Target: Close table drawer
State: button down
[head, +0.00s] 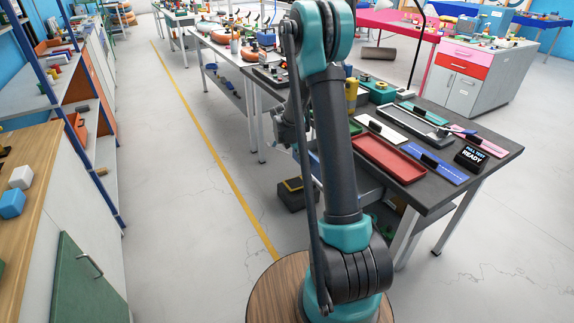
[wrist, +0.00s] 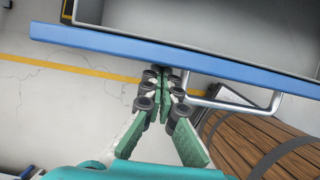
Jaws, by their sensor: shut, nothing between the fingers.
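In the wrist view the drawer (wrist: 225,68) is open, with a long blue front edge and a grey, empty-looking inside. A pale metal bar handle (wrist: 250,108) sticks out from its front, to the right of my gripper. My gripper (wrist: 164,76) has green fingers with dark pads, shut with nothing between them. Its tips are at the blue front, left of most of the handle; I cannot tell whether they touch it. In the head view the dark-topped table (head: 428,196) stands right of my arm. My arm hides most of the drawer area and gripper there.
A red tray (head: 389,158), a blue board (head: 436,165) and a black sign (head: 471,160) lie on the table. The grey floor (head: 175,180) between is clear, crossed by a yellow line.

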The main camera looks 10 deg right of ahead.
jog(key=w+d, duration=0.1)
jog(key=d, duration=0.3)
jog(key=w+d, duration=0.2)
jog(key=d, duration=0.3)
jog(key=w+d, duration=0.1)
jog(key=d, duration=0.3)
jog(key=shift+w+d, duration=0.15)
jog(key=shift+w, duration=0.05)
jog(key=shift+d, duration=0.1)
jog(key=shift+a, duration=0.3)
jog(key=a, duration=0.1)
jog(key=s+a, duration=0.1)
jog(key=a+r, duration=0.1)
jog(key=a, duration=0.1)
jog(key=shift+s, duration=0.25)
jog(key=v, duration=0.9)
jog(key=s+a+m+t+y, duration=0.1)
jog(key=s+a+m, duration=0.3)
jog(key=s+m, duration=0.3)
jog(key=s+a+m+t+y, duration=0.1)
jog(key=s+a+m, duration=0.3)
jog(key=s, duration=1.2)
jog(key=s+a+f+m+y, duration=0.1)
jog(key=s+a+m, duration=0.3)
jog(key=s+m, duration=0.6)
jog(key=shift+s+m+t+y, duration=0.35)
jog(key=shift+s+y, duration=0.25)
jog(key=shift+s, duration=0.45)
jog(key=shift+a+f, duration=0.1)
